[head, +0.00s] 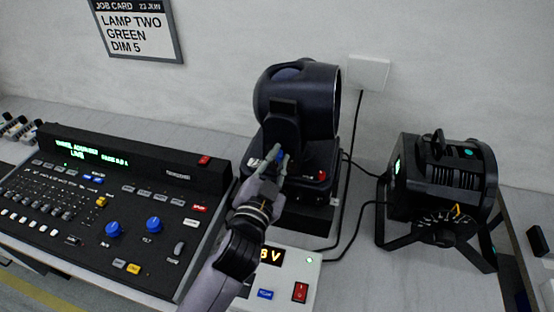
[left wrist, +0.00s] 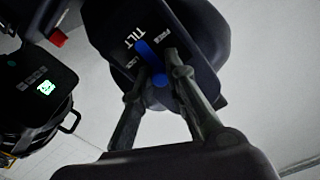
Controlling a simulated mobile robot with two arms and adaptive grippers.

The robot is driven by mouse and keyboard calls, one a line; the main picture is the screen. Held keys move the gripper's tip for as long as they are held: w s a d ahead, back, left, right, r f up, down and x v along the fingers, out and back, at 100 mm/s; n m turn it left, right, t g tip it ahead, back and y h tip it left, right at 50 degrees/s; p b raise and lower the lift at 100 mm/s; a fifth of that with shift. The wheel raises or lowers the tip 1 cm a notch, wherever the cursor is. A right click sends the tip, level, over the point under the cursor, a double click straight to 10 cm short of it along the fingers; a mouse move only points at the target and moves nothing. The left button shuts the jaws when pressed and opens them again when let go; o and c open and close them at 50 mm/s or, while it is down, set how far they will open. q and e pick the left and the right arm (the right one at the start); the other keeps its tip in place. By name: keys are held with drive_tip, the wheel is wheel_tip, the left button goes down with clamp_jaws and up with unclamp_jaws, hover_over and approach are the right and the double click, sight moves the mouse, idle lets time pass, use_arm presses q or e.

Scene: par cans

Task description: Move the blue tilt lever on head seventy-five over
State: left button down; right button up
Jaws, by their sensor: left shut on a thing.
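The black moving-head lamp (head: 312,88) stands on its base against the wall, in the middle of the head view. My left gripper (head: 277,160) is at the front of its yoke. A bit of the blue tilt lever (head: 280,153) shows between the fingertips. In the left wrist view the blue lever (left wrist: 147,52) sits on a black plate marked TILT, between small words that look like FREE and LOCK. The fingers of my left gripper (left wrist: 160,78) close around its lower part. I cannot read a seventy-five on the lamp. My right gripper is out of view.
A lighting desk (head: 110,210) fills the left. A pale unit with a red switch (head: 299,291) lies below my left arm. A par can (head: 440,185) stands on the right, with cables (head: 355,215) between. A job card (head: 135,30) hangs on the wall.

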use_arm(q)
drive_tip(key=shift+f, duration=0.35)
idle(0.5)
drive_tip(key=c, duration=1.9)
unclamp_jaws()
drive_tip(key=shift+a, duration=0.1)
drive_tip(key=o, duration=0.3)
drive_tip(key=shift+w+r, duration=0.1)
drive_tip(key=shift+r, duration=0.1)
drive_tip(key=v, duration=1.2)
drive_tip(key=shift+r, duration=0.1)
